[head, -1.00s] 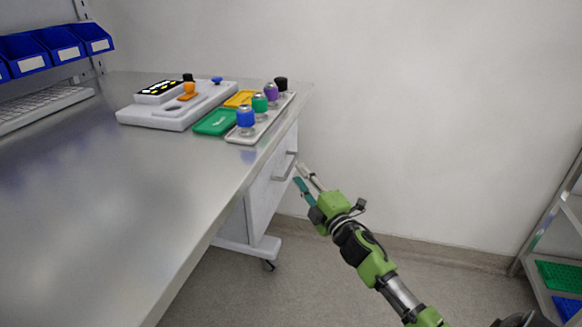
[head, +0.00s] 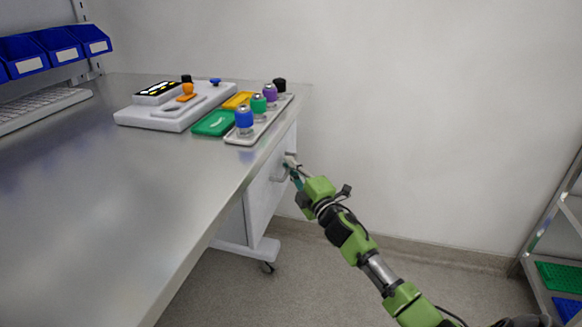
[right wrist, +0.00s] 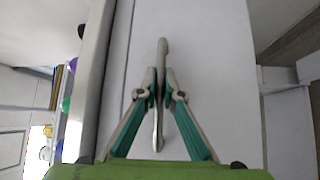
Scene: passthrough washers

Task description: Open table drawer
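The table drawer (head: 262,191) is a pale front panel under the right end of the steel table (head: 95,200). It looks closed. Its metal bar handle (right wrist: 158,132) runs up the middle of the right wrist view. My right gripper (head: 292,170) is at the handle in the head view. In the right wrist view its two teal-and-grey fingers (right wrist: 160,86) come together on either side of the bar and appear shut on it. The handle is mostly covered by the fingers in the head view. My left gripper is not in view.
On the tabletop stand a white device (head: 175,112), a green tray (head: 214,123) and a pale rack (head: 262,127) with colored-capped bottles. Blue bins (head: 58,45) are at the left. A shelf (head: 545,240) stands at the far right. Floor between table and shelf is free.

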